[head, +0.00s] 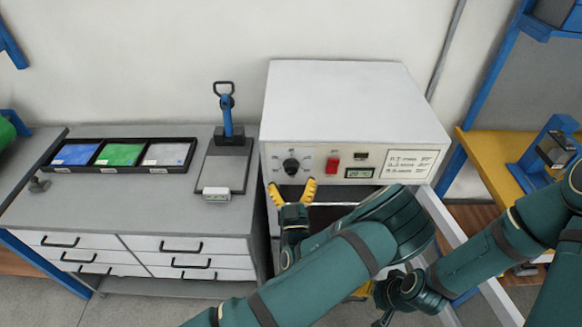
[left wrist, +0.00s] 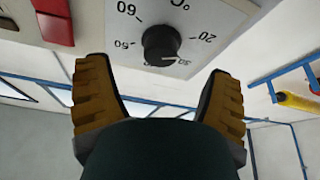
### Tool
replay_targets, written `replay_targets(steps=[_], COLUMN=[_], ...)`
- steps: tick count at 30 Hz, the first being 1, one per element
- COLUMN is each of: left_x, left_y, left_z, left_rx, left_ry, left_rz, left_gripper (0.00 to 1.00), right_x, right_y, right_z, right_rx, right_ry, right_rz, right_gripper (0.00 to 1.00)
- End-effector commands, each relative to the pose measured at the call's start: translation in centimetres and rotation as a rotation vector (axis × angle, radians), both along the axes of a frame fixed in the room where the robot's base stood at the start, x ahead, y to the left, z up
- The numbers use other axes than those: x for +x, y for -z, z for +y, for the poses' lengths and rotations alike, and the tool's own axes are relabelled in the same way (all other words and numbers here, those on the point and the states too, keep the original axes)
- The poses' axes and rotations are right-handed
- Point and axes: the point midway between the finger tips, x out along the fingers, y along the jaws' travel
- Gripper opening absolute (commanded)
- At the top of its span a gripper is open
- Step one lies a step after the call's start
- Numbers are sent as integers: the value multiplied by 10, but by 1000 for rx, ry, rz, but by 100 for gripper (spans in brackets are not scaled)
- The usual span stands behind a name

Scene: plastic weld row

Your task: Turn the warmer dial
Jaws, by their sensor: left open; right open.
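The warmer (head: 345,98) is a white box with a front panel. Its black round dial (head: 291,166) is at the panel's left. In the left wrist view the dial (left wrist: 160,43) appears upside down on a numbered temperature scale, its white mark near 30. My left gripper (head: 293,188) is open, its yellow-padded fingers just below the dial. In the left wrist view the fingers (left wrist: 160,100) stand apart with the dial beyond them, not between them. My right gripper (head: 362,291) is low beneath the arms, mostly hidden; only yellow and dark parts show.
Right of the dial are a red switch (head: 332,163) and a small display (head: 359,173). A bench (head: 100,211) at left carries a black tray (head: 58,169) of coloured samples and a blue-handled press (head: 228,130). A yellow-topped table (head: 488,158) stands at right.

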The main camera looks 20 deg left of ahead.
Motion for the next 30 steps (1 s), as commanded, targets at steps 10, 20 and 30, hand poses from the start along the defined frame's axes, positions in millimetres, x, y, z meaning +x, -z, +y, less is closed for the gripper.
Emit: replay_targets(steps=[10,20,30], left_x=[34,37,36], left_y=[-15,-16,-16], left_z=[13,14,14], left_rx=[0,0,1], left_ry=[0,1,1], left_rz=[0,1,1], left_gripper=[81,81,13], right_x=[0,0,0], right_y=[-8,-8,-8], right_z=[0,0,0], right_rx=[2,2,1], right_ry=[0,0,0], right_rz=[0,0,0], right_gripper=[47,47,47])
